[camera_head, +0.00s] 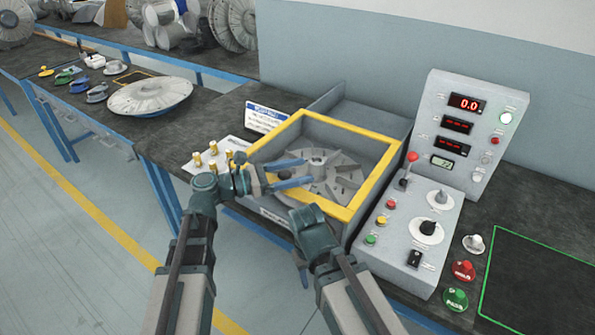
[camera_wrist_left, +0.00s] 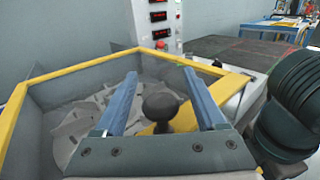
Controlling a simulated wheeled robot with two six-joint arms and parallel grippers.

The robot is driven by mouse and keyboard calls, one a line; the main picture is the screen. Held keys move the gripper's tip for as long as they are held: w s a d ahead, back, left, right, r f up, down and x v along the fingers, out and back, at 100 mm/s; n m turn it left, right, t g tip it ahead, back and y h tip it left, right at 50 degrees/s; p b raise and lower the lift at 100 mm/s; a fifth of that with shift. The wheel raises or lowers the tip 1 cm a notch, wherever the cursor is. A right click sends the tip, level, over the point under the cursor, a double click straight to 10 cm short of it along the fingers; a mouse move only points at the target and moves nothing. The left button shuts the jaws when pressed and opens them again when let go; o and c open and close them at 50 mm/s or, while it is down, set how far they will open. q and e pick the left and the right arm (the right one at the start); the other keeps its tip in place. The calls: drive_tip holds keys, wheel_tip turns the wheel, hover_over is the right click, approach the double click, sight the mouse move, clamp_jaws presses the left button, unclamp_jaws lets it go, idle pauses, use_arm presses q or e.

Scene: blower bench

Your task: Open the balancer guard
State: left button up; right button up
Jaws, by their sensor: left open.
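The balancer guard (camera_head: 362,197) is a yellow-framed cover lying flat over the grey balancer box. A bladed wheel (camera_head: 325,178) shows inside it. In the left wrist view the yellow frame (camera_wrist_left: 70,68) also shows, with a dark round knob (camera_wrist_left: 160,106) on a yellow strip. My left gripper (camera_head: 306,171) is open over the guard's near left part. In the wrist view its blue fingers (camera_wrist_left: 160,92) stand on either side of the knob, with gaps visible. My right gripper (camera_head: 301,268) hangs in front of the box, and its fingers are mostly hidden.
A control panel (camera_head: 468,130) with a red-knobbed lever (camera_head: 406,175) stands right of the box. Brass weights (camera_head: 213,157) sit at its left. A large disc (camera_head: 150,95) lies on the left bench.

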use_arm(q)
clamp_jaws()
idle(0.4)
idle(1.0)
